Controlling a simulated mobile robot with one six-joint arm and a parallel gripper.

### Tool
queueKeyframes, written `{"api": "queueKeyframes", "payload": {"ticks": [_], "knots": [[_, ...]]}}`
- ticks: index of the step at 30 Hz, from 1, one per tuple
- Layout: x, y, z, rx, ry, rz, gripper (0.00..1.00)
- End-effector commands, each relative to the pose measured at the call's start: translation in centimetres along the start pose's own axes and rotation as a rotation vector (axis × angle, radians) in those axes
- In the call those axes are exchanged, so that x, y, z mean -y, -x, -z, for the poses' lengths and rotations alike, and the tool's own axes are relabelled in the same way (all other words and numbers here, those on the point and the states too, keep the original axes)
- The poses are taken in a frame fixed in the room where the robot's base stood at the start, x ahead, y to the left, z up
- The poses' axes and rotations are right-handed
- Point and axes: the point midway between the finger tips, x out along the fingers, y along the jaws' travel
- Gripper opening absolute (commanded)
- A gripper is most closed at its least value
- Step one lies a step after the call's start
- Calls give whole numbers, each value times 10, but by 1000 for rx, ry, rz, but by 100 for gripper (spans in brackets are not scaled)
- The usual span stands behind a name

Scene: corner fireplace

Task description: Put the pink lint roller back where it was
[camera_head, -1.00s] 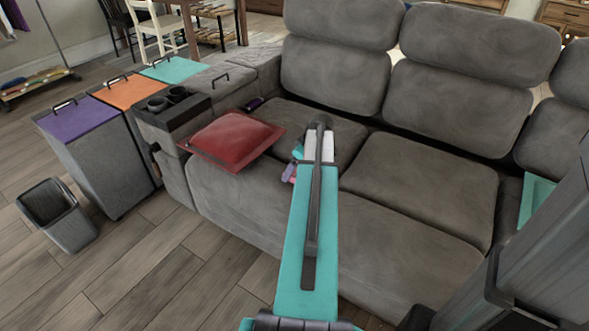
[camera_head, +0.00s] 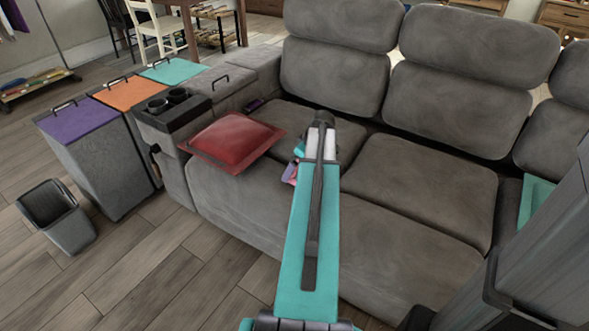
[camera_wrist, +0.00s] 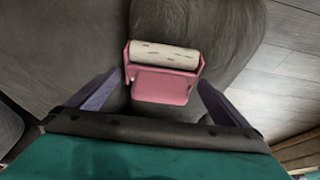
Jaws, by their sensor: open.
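The pink lint roller (camera_wrist: 163,84) with its white, dark-flecked roll lies on the grey sofa seat in the wrist view, close to a rounded cushion edge. My gripper (camera_wrist: 158,80) is open, with one purple finger on the left of the roller and one on the right. Gaps show between the fingers and the roller, so it is not gripped. In the head view my gripper (camera_head: 289,171) is over the front of the left seat, mostly hidden by my arm. A small pink patch shows there, too small to tell apart clearly.
A red cushion (camera_head: 232,141) lies on the sofa (camera_head: 420,190) left of my arm. A dark cup holder (camera_head: 172,106) is set in the armrest. Lidded bins (camera_head: 98,160) and an open waste bin (camera_head: 62,222) stand at the left. The right seat is clear.

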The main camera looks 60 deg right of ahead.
Motion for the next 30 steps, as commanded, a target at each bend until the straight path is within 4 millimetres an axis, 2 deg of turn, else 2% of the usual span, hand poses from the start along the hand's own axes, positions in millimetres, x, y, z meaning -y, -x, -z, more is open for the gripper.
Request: {"api": "queueKeyframes", "payload": {"ticks": [9,16,22,30], "knots": [[0,52,1,-1,0,-2,100],[0,85,0,0,0,0,100],[0,99,0,0,0,1,100],[0,102,0,0,0,1,100]]}}
